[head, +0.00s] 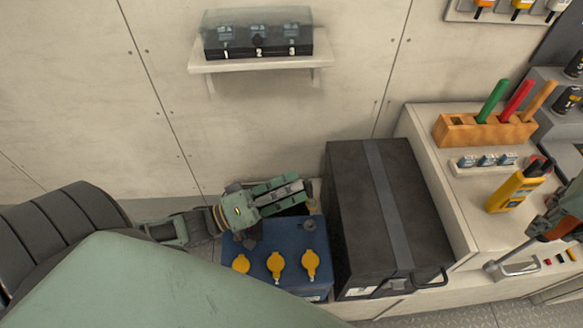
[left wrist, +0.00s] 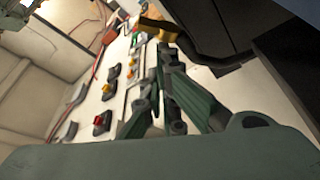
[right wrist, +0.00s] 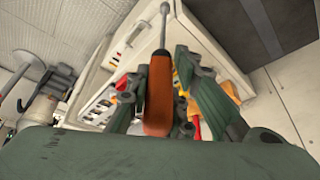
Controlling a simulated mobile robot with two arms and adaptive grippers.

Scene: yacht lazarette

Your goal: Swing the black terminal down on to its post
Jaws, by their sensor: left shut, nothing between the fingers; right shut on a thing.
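The blue battery (head: 262,238) stands low in the middle of the head view, with yellow caps (head: 277,262) along its front. My left gripper (head: 304,189) is shut and empty above the battery's back edge. In the left wrist view, a brass-coloured clamp (left wrist: 160,28) with a black cable (left wrist: 205,54) shows just beyond the left fingertips (left wrist: 168,58); I cannot tell whether they touch. It appears to be the black terminal. Its post is hard to make out. My right gripper (right wrist: 165,75) is shut on the orange handle of a driver (right wrist: 158,95), whose steel shaft points away.
A black strapped box (head: 350,205) stands right of the battery. A counter holds a wooden block (head: 462,130) with coloured tools and a yellow meter (head: 512,192). A shelf (head: 255,65) with a covered switch panel is on the wall above.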

